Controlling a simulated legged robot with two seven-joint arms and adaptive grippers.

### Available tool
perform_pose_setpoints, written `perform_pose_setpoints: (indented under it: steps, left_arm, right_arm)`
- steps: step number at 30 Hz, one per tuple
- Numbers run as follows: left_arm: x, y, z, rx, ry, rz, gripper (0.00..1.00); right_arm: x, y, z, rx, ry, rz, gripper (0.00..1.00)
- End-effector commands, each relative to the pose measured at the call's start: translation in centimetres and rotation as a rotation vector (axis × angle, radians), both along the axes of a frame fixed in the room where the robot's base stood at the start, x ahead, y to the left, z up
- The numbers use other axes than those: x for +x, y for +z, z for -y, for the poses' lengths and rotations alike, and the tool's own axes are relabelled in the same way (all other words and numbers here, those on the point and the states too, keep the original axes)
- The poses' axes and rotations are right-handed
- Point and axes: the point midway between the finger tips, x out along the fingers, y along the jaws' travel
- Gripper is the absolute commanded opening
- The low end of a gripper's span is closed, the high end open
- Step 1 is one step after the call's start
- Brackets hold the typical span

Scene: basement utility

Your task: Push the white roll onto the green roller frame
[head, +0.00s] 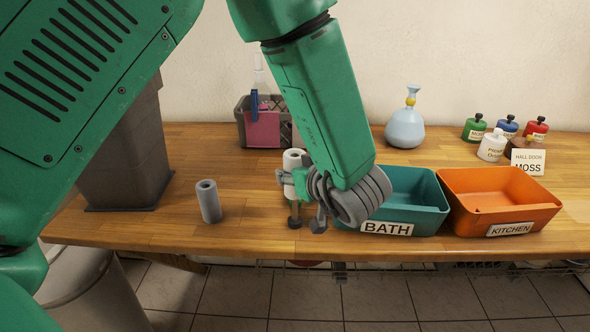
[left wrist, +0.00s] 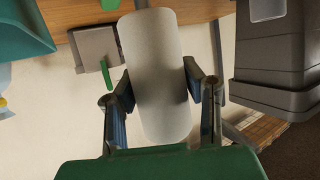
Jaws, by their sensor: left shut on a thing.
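My left gripper (head: 300,190) is shut on a white roll (head: 293,160), above the wooden counter near its front edge. In the left wrist view the white roll (left wrist: 157,75) is a pale cylinder between the two fingers of my left gripper (left wrist: 163,100). I cannot make out the green roller frame for sure. A thin green bar (left wrist: 107,75) shows beside the roll in the left wrist view, apart from it, in front of a grey panel. In the head view my green arm and fingers hide part of this area. My right gripper is out of view.
A grey roll (head: 208,202) stands upright on the counter (head: 150,228). A teal BATH bin (head: 415,195) and an orange KITCHEN bin (head: 500,195) stand to the right. A grey basket (head: 243,120), blue vase (head: 405,128) and small jars (head: 492,145) stand behind.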

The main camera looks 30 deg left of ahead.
Motion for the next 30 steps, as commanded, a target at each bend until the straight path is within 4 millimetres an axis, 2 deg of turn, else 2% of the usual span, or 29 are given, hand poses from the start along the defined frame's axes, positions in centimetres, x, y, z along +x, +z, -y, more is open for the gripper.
perform_pose_setpoints:
  steps: [30]
  left_arm:
    - [0.0,-3.1,0.0,0.001,-0.001,0.000,0.07]
  right_arm:
    - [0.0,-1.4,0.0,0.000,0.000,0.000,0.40]
